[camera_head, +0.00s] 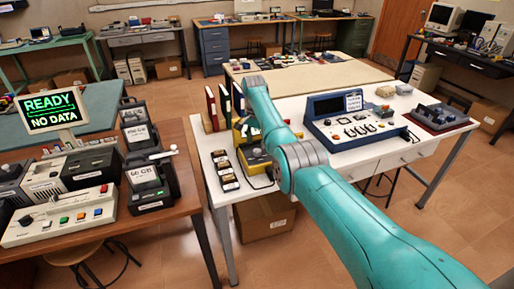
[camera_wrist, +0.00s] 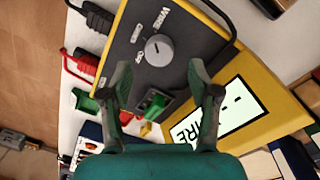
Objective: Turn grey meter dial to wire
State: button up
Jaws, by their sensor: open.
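The meter has a yellow case (camera_wrist: 262,88) and a dark panel. Its round grey dial (camera_wrist: 158,50) sits on that panel, with a small dark mark on its face. A white label that looks like "WIRE" (camera_wrist: 163,17) is printed above the dial, and other labels lie around it. My gripper (camera_wrist: 160,77) is open and empty, its fingertips apart on either side just below the dial in the wrist view. I see no contact with the dial. In the head view the yellow meter (camera_head: 256,158) is partly hidden by my arm, and my gripper is hidden.
The meter's lit screen (camera_wrist: 225,112) is partly covered by my gripper; letters ending "RE" show. Red plugs and cables (camera_wrist: 88,62) lie beside the meter. A blue console (camera_head: 350,115) stands on the white table (camera_head: 300,105).

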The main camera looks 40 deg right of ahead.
aim_at(256, 149)
notch_tip(256, 149, up, 8)
jog(key=shift+w, duration=0.25)
jog(key=shift+r, duration=0.1)
dwell(0.4)
